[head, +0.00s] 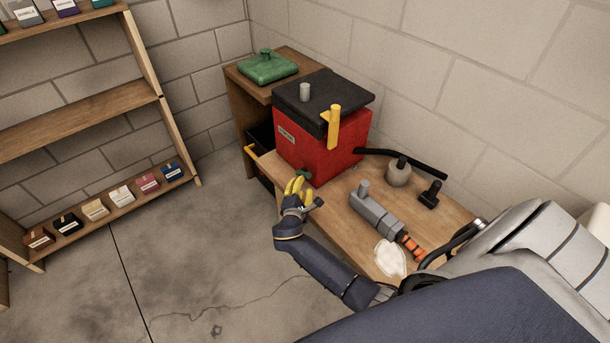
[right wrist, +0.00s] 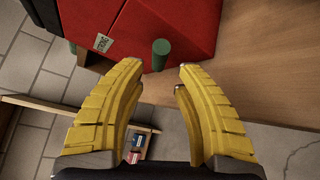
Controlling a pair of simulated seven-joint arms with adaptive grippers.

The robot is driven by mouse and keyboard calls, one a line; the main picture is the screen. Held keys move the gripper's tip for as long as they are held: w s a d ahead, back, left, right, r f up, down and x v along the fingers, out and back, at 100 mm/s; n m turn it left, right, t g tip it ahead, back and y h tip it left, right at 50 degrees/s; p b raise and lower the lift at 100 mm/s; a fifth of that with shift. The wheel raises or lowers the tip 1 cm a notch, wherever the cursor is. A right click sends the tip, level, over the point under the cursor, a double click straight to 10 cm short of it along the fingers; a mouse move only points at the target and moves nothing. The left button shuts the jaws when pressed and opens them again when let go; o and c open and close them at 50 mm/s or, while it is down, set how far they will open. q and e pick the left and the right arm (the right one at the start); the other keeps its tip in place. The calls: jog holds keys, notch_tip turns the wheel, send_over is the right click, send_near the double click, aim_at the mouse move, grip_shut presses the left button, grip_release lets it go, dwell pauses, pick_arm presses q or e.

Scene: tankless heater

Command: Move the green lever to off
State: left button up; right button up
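The green lever (head: 304,175) is a small dark green piece low on the front of the red box (head: 325,155), near the bench top. In the right wrist view the lever (right wrist: 160,53) shows as a short green cylinder just beyond the gap between my fingertips. My right gripper (head: 298,188) is in front of the box, close to the lever, with yellow fingers. In the right wrist view this gripper (right wrist: 160,76) is open, and nothing is between its fingers. I cannot tell the exact distance to the lever. My left gripper is not in view.
A yellow handle (head: 334,127) hangs at the front of the box's black lid (head: 340,92). A grey tool (head: 375,212) and a white cloth-like item (head: 390,258) lie on the wooden bench (head: 345,190). A shelf (head: 75,129) stands left. The floor between is clear.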

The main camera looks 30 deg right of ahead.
aim_at(305, 175)
jog(key=shift+x, duration=3.85)
jog(key=shift+c, duration=0.4)
grip_shut()
